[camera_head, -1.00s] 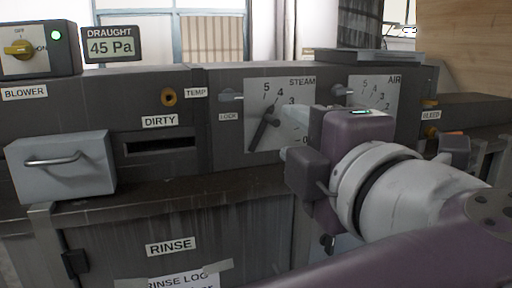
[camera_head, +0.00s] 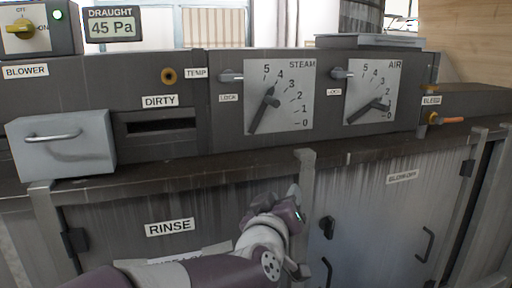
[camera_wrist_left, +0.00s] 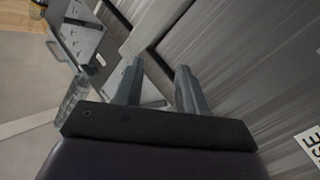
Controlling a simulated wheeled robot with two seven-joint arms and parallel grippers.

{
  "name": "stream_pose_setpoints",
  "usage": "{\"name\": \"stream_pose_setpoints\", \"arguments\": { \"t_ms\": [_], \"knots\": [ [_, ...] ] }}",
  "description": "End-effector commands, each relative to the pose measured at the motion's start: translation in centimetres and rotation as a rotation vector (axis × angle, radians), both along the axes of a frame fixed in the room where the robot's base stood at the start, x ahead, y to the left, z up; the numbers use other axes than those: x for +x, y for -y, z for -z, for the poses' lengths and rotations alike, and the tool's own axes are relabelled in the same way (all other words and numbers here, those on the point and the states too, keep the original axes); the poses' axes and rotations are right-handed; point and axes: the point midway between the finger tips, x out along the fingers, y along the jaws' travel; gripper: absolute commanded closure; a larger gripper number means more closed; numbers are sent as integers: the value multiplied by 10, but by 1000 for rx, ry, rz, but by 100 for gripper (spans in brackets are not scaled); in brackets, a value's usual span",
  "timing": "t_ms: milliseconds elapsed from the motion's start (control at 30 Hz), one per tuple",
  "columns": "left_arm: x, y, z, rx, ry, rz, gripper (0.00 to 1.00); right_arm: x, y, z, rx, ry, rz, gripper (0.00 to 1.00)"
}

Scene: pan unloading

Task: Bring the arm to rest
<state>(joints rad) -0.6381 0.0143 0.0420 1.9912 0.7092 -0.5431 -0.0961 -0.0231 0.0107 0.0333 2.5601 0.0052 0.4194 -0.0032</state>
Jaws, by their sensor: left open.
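My left arm comes in low from the left, purple and grey. Its gripper (camera_head: 294,196) hangs in front of the machine's lower front, near the post between the RINSE panel (camera_head: 135,235) and the BLOWOFF door (camera_head: 385,215). In the left wrist view the two grey fingers stand apart, so the gripper (camera_wrist_left: 160,78) is open, with nothing between them. The grey front surface lies beyond the fingers. My right gripper is in neither view.
The STEAM dial (camera_head: 299,109) and AIR dial (camera_head: 388,82) sit on the upper panel. A grey drawer-like box with a handle (camera_head: 85,155) juts out at left. The BLOWER switch (camera_head: 19,29) and a 45 Pa display (camera_head: 113,27) stand above. A ledge runs along the front.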

Motion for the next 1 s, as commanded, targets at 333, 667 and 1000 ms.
{"name": "stream_pose_setpoints", "arguments": {
  "t_ms": [333, 667, 1000],
  "knots": [
    [-97, -170, 279, 519, -870, 112, 60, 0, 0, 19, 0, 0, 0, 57],
    [-203, -234, 338, 621, -1284, 160, 60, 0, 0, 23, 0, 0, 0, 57],
    [-203, -234, 338, 621, -1284, 160, 60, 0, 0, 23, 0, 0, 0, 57]
  ]
}}
